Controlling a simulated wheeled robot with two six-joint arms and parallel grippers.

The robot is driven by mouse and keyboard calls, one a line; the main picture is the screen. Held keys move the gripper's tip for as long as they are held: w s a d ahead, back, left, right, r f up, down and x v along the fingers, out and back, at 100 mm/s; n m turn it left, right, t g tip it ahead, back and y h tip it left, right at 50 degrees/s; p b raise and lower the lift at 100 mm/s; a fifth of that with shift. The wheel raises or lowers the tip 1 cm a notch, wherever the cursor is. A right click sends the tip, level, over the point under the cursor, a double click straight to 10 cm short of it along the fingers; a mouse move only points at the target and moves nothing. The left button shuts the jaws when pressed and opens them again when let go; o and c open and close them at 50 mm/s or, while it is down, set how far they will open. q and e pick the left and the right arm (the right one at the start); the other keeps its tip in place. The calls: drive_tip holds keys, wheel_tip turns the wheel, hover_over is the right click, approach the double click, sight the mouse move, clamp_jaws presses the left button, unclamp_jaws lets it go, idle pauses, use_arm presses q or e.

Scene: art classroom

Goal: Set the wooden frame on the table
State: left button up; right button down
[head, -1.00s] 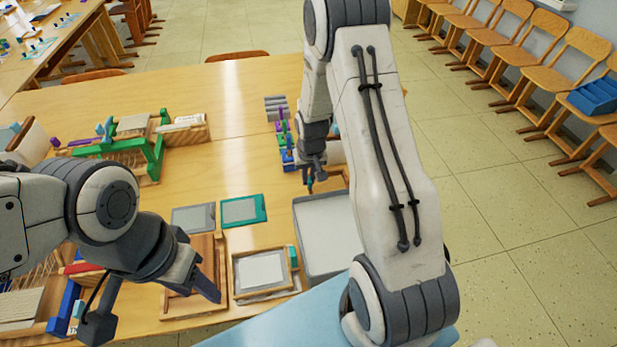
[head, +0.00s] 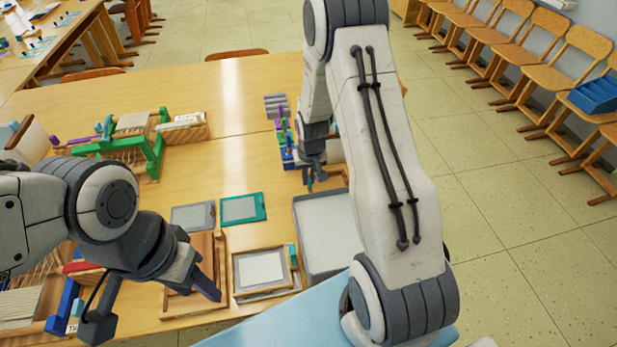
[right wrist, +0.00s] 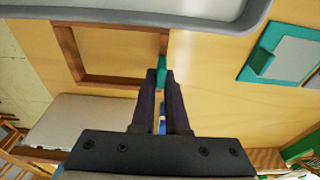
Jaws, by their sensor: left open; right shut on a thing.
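My right gripper (right wrist: 162,82) is shut on a teal grip at the edge of a wooden frame (right wrist: 112,79) in the right wrist view. The frame is a brown rectangle, and the tabletop shows through its opening. In the head view my right gripper (head: 311,178) is over the right part of the table (head: 255,160), and my arm hides most of the frame. I cannot tell whether the frame touches the table. My left gripper (head: 155,305) is open and empty at the table's front left, left of a lighter wooden frame with a pale panel (head: 261,269).
A grey tray (head: 325,235) is near the right edge. A teal-edged screen (head: 243,208) and a grey one (head: 193,217) lie mid-table. A green rack (head: 155,155) stands at left, and a blue box (head: 595,95) sits on a chair at far right.

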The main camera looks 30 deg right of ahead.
drive_tip(key=shift+f, duration=0.15)
drive_tip(key=shift+f+b, duration=0.45)
drive_tip(key=shift+f, duration=0.45)
idle(1.2)
idle(0.4)
drive_tip(key=c, duration=0.8)
unclamp_jaws()
drive_tip(key=shift+c, duration=0.2)
drive_tip(key=r, duration=0.3)
drive_tip(key=s+r, duration=0.1)
drive_tip(key=r, duration=0.6)
drive_tip(key=shift+s+a+r, duration=0.15)
drive_tip(key=shift+s+a, duration=0.1)
drive_tip(key=shift+s, duration=0.1)
